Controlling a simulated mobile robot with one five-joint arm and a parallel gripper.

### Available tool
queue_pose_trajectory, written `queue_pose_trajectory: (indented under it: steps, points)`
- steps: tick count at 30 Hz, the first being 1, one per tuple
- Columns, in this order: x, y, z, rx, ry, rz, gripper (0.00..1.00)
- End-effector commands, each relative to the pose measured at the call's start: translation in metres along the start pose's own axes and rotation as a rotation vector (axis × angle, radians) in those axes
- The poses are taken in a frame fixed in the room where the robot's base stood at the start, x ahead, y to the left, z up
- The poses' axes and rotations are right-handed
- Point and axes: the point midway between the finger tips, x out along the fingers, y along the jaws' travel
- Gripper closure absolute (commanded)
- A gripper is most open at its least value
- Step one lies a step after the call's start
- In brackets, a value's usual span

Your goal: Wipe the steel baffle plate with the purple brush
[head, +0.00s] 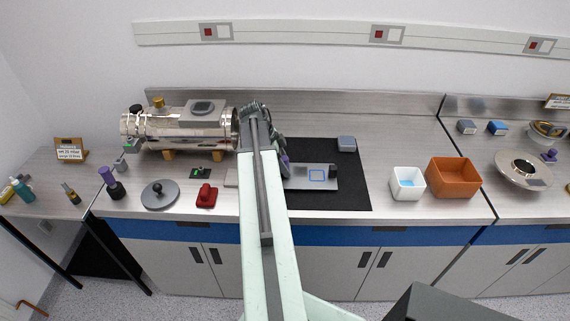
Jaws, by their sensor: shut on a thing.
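The steel baffle plate (302,184) lies flat on a black mat (350,197) in the middle of the counter. A blue square outline and a small dark patch show on its right part. My gripper (281,152) is over the left part of the mat, near the plate's left end, and partly hidden by my arm. I cannot tell whether the brush touches the plate.
A shiny steel cylinder (180,125) lies behind left. A grey block (346,144) sits at the mat's back right. A white bin (407,183) and an orange bin (454,178) stand right. A red object (207,196) and grey disc (160,194) sit front left.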

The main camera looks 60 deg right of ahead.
Motion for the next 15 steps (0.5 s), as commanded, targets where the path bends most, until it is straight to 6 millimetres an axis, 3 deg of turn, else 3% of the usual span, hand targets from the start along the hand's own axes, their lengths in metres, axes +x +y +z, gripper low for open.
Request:
queue_pose_trajectory:
  steps: [15]
  points:
    - [0.020,0.004,-0.037,0.001,0.000,0.000,0.74]
